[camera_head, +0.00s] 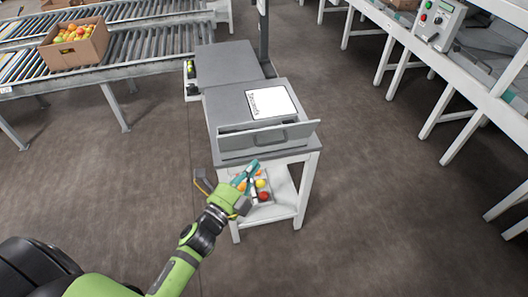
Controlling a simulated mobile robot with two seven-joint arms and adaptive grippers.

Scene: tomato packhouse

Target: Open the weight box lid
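A grey stand (229,97) with a white lower shelf is in the middle of the head view. A grey panel with a handle (268,136) sits at its front edge. I cannot tell for sure which part is the weight box or its lid. My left gripper (247,172) has teal fingers and is just in front of the stand, below the panel and apart from the handle in the picture. Its finger gap is too small to make out. My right gripper is not in view.
A white sheet with print (271,102) lies on the stand top. Colourful round items sit in a tray (267,199) on the lower shelf, partly behind my gripper. A roller conveyor carries a cardboard box (76,55) of tomatoes. A control box (438,24) is at right. Floor on both sides is clear.

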